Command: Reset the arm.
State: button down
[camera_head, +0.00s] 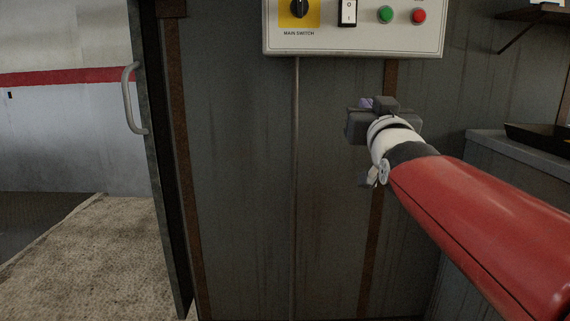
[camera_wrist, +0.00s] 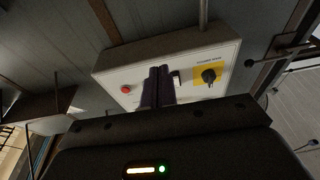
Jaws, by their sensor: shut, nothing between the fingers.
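My gripper (camera_head: 368,103) is at the end of my red and white arm, in front of the grey wall and below the control box (camera_head: 350,46) in the head view. In the wrist view my gripper (camera_wrist: 159,70) shows its two dark fingers close together, with nothing between them. Behind them is the pale control box (camera_wrist: 140,68), seen upside down. It bears a black rotary main switch on a yellow plate, a black-and-white rocker switch, and green and red buttons. In the wrist view the fingers cover part of its face; I cannot tell the exact gap to the box.
A door with a metal handle (camera_head: 131,98) stands at the left, beside an opening onto a concrete floor (camera_head: 95,255). A grey counter (camera_head: 505,142) with a dark tray (camera_head: 540,137) is at the right, under a bracketed shelf (camera_head: 530,14). A thin conduit (camera_head: 296,180) runs below the box.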

jog(key=s+f+g+p, duration=0.1)
jog(key=s+f+g, duration=0.6)
jog(key=s+f, duration=0.6)
jog(key=s+f+g+p, duration=0.1)
jog(key=s+f+g, duration=0.7)
jog(key=s+f, duration=0.6)
notch_tip(320, 180, down, 6)
jog(key=shift+a+r, duration=0.1)
jog(key=shift+a, duration=0.25)
jog(key=shift+w, duration=0.1)
